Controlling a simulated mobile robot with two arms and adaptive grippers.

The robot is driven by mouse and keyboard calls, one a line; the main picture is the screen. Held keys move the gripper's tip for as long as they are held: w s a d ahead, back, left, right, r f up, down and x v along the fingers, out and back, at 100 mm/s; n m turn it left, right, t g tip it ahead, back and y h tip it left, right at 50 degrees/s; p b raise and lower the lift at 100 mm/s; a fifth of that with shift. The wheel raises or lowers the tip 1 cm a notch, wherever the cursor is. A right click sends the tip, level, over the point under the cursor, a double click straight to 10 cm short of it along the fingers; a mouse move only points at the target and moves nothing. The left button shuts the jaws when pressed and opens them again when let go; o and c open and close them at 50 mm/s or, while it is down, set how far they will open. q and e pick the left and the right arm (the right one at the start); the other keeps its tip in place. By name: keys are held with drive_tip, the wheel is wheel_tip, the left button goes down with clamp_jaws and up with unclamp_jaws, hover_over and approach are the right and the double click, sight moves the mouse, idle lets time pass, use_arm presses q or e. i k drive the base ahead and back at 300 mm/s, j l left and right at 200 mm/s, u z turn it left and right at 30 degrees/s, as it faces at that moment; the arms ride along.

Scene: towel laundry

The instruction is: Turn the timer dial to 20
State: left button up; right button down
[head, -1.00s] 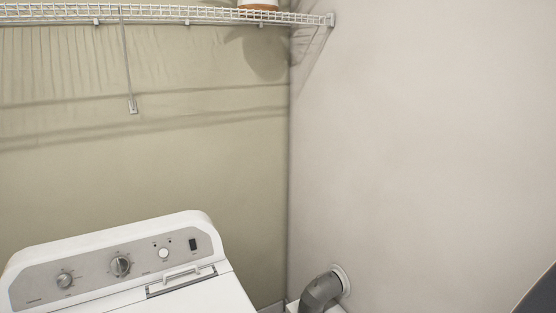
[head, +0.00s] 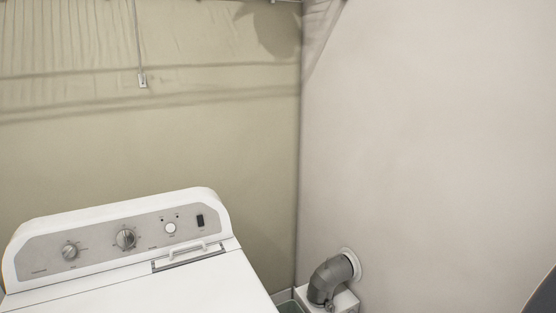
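The white machine (head: 200,280) stands at the lower left of the head view, with a grey control panel (head: 100,256) along its raised back. The panel has a larger dial (head: 125,239) near its middle and a smaller dial (head: 70,252) to the left. I cannot read the marks around either dial, so I cannot tell which one is the timer or where it points. Neither gripper is in view.
The panel also has a round white button (head: 170,228) and a dark switch (head: 200,220). A handle (head: 188,248) sits on the machine's top. A grey duct pipe (head: 330,278) joins the right wall. A dark curved shape shows at the lower right edge.

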sight(126, 237)
drive_tip(key=u, duration=0.9)
